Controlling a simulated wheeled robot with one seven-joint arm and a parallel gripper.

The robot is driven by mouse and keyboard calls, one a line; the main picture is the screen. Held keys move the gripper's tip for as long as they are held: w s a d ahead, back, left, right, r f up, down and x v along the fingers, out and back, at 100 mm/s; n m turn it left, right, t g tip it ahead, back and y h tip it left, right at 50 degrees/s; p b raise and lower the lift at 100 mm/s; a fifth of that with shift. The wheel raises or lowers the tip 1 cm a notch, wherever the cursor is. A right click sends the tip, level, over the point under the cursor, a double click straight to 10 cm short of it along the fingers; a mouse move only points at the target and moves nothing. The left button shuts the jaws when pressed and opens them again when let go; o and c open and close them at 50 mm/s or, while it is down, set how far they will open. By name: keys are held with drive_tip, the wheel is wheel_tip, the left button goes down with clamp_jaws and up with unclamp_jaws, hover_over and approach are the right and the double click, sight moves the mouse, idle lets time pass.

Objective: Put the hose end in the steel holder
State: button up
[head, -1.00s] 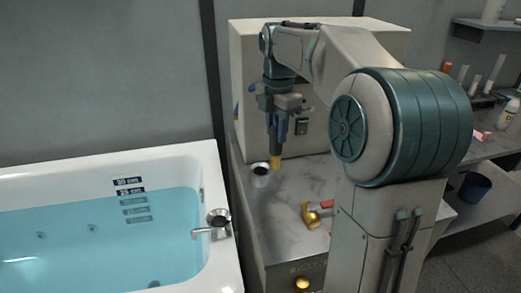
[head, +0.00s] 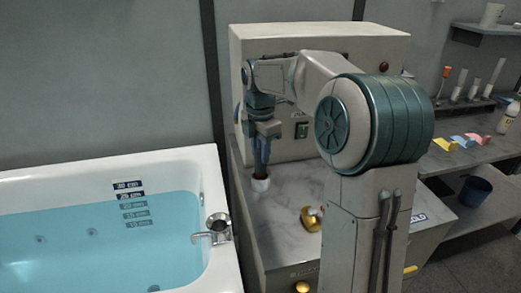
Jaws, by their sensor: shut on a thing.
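The steel holder (head: 260,184) is a small, pale, upright cup on the grey worktop (head: 275,232), to the right of the tub. My gripper (head: 262,160) points straight down just above the holder, lined up with it in the head view. It is shut on the hose end. The yellow tip of the hose end does not show now; it is hidden at the holder, and I cannot tell whether it is inside the cup or behind it.
A brass fitting (head: 311,219) lies on the worktop to the right. The water-filled bathtub (head: 222,262) with its tap (head: 217,228) is at the left. A large pale cabinet (head: 330,45) stands behind my arm. A side bench holds a bottle (head: 508,117) and several tubes.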

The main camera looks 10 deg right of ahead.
drive_tip(key=o, duration=1.1)
wheel_tip(320, 180, up, 12)
drive_tip(key=shift+r+p, duration=0.1)
drive_tip(key=shift+p, duration=0.75)
drive_tip(key=s+f+m+t, duration=0.1)
drive_tip(key=s+f+m, duration=0.4)
drive_tip(key=s+m, duration=0.2)
drive_tip(key=s+f+m+t, duration=0.1)
drive_tip(key=s+f+m, duration=0.4)
drive_tip(key=s+m, duration=0.3)
drive_tip(key=s+f+m, duration=0.5)
drive_tip(key=s+m, duration=0.2)
drive_tip(key=s, duration=0.3)
drive_tip(key=shift+s+f+m+t, duration=0.2)
drive_tip(key=shift+s+m+t, duration=0.1)
drive_tip(key=shift+t, duration=0.1)
drive_tip(key=shift+w, duration=0.1)
